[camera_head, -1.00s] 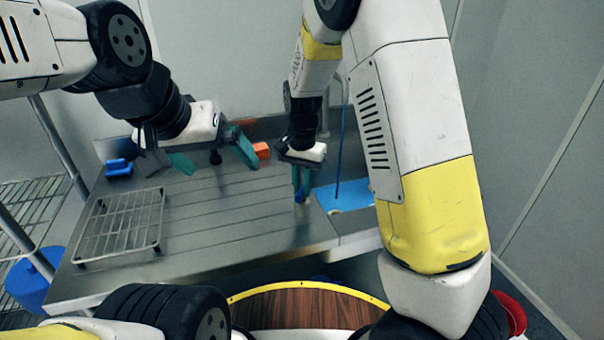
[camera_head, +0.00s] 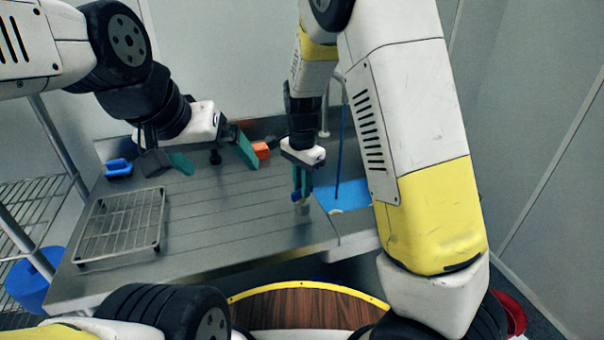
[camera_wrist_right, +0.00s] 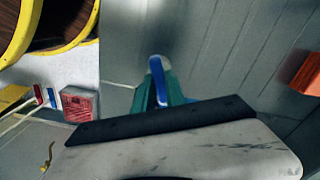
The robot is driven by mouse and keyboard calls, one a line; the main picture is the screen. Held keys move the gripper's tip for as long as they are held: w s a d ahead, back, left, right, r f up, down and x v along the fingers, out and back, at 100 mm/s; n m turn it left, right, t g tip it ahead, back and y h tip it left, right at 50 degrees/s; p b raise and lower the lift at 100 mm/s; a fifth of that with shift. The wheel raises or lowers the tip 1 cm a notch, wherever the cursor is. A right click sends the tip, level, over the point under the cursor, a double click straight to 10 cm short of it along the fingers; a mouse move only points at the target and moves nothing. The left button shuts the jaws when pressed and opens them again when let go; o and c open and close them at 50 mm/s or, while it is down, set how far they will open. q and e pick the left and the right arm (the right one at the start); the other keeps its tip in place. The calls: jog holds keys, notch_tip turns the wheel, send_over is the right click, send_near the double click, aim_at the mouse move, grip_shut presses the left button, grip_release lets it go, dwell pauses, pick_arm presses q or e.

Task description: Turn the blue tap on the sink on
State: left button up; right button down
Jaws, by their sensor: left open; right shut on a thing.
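The steel sink counter (camera_head: 225,215) fills the middle of the head view, with a blue-floored basin (camera_head: 345,196) at its right. A tall pipe (camera_head: 341,100) and a thin blue line (camera_head: 338,150) rise behind the basin, partly hidden by my right arm. My right gripper (camera_head: 302,188) points down beside the basin's left edge, shut on a small blue piece with a pale end. This blue piece (camera_wrist_right: 157,68) shows between the green fingers in the right wrist view; I cannot tell whether it is the tap. My left gripper (camera_head: 213,158) is open and empty above the counter's back.
A wire rack (camera_head: 122,225) lies on the counter's left. A blue object (camera_head: 118,168) and an orange block (camera_head: 261,150) sit at the back. The counter between rack and basin is clear.

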jog(key=c, duration=1.4)
grip_release()
jog(key=shift+r, duration=0.1)
notch_tip(320, 180, up, 8)
jog(key=shift+f, duration=0.15)
